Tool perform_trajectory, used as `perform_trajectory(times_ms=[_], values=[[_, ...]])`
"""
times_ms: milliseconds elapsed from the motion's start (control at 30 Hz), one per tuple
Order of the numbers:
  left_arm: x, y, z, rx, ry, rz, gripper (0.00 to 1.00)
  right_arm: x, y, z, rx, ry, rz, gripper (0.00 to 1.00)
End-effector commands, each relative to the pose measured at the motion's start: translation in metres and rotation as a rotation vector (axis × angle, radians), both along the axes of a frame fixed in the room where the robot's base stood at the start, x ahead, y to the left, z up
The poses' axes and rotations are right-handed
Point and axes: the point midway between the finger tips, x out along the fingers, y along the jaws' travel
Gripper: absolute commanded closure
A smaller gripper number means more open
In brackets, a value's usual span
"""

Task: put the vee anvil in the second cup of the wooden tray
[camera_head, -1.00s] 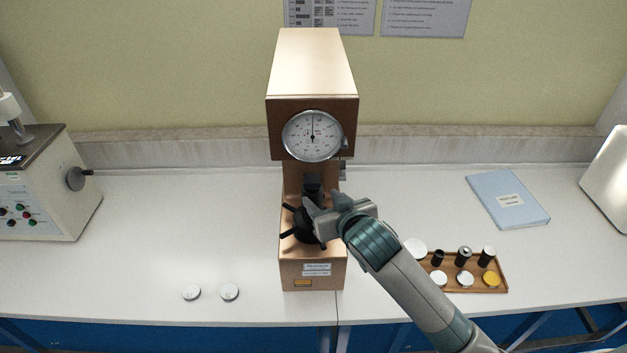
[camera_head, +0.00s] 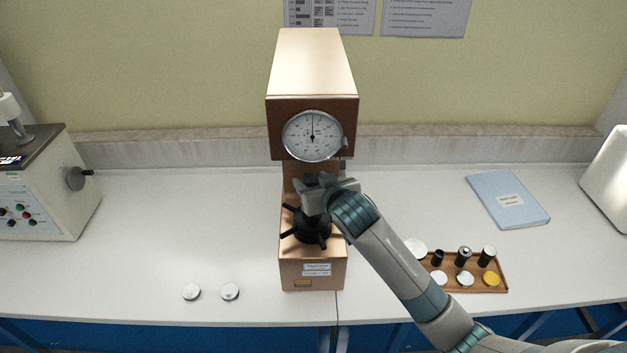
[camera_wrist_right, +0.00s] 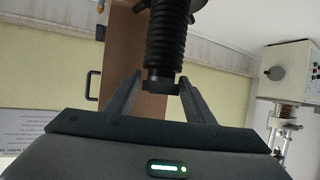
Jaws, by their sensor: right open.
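The vee anvil (camera_wrist_right: 161,86) appears as a short dark piece at the end of the black ribbed screw (camera_wrist_right: 166,40) of the hardness tester (camera_head: 311,75). Its vee is not clear. My right gripper (camera_wrist_right: 160,79) is open, with one finger on each side of the anvil; contact cannot be told. In the head view my right gripper (camera_head: 312,184) is in the tester's throat, above the spoked handwheel, and hides the anvil. The wooden tray (camera_head: 502,289) lies to the right with dark cylinders behind and discs in front; its second cup cannot be made out. My left gripper is not in view.
A white disc (camera_head: 416,248) is at the tray's left end. A blue folder (camera_head: 508,198) lies behind the tray. Two small discs (camera_head: 192,292) lie left of the tester. Another machine (camera_head: 45,185) stands far left. The bench between tester and folder is clear.

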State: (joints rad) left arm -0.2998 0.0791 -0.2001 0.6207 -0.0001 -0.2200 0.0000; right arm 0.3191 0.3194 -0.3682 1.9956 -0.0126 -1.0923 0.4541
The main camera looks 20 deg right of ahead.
Motion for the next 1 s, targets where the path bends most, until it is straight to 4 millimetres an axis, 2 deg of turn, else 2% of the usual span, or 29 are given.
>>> perform_trajectory(times_ms=[67,200,600,633,667,700,1000], values=[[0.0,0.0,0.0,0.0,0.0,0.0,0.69,0.0,0.0,0.0,0.0,0.0,0.0,0.52],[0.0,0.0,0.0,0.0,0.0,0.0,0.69,0.0,0.0,0.0,0.0,0.0,0.0,0.79],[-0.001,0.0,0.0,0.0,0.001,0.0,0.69,0.0,0.0,0.002,0.0,-0.001,0.0,0.79],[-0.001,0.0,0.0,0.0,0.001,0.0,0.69,0.0,0.0,0.003,0.0,-0.001,0.0,0.81],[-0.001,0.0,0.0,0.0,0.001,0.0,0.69,0.0,0.0,0.003,0.0,-0.001,0.0,0.91],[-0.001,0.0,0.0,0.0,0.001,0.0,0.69,0.0,0.0,0.005,0.001,-0.001,0.0,0.94],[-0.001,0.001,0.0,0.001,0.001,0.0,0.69,0.0,0.0,0.013,0.0,-0.001,-0.001,0.94]])
